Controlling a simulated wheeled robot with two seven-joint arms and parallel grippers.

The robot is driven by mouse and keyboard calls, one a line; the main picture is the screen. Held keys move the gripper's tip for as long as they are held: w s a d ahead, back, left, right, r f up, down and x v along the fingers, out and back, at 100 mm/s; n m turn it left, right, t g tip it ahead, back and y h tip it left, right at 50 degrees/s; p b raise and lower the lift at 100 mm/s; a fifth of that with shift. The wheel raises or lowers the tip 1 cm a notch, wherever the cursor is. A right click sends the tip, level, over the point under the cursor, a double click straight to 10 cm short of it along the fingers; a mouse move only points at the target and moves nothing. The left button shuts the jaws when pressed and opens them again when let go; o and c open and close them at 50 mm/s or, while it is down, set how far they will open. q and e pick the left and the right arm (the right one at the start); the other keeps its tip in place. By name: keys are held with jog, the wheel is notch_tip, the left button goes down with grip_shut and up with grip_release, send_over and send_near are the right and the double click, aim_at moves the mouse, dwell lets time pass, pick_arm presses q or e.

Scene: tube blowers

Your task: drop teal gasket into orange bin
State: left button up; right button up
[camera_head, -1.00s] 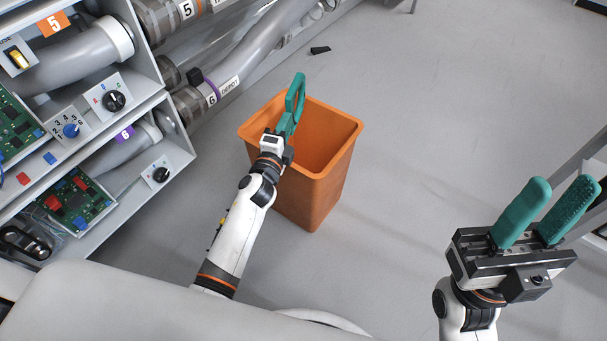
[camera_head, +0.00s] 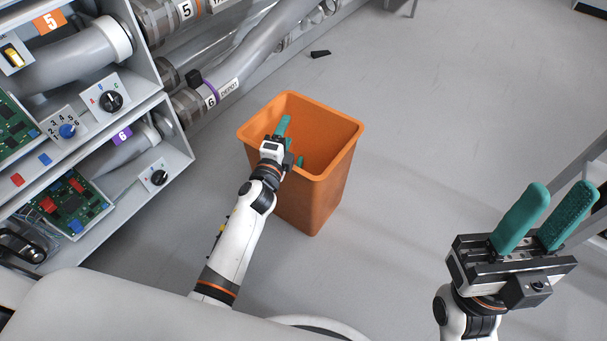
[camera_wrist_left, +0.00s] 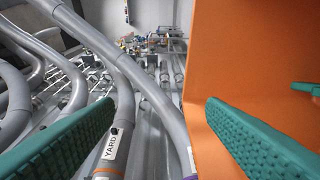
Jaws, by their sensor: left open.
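The orange bin (camera_head: 322,205) stands on the floor, its open top facing up. My left gripper (camera_head: 291,140) is over the bin's left part, its teal fingers apart and nothing seen between them. In the left wrist view the open left gripper (camera_wrist_left: 160,103) has the bin's orange wall (camera_wrist_left: 235,60) on its right. My right gripper (camera_head: 560,190) is open and empty at the right.
A shelf unit (camera_head: 140,195) with circuit boards and knobs stands on the left. Grey tubes (camera_head: 250,55) run behind the bin. A small black object (camera_head: 320,53) lies on the floor. The floor right of the bin is clear.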

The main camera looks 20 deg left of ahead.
pick_arm(q)
jog(key=s+p, duration=0.2)
jog(key=s, duration=1)
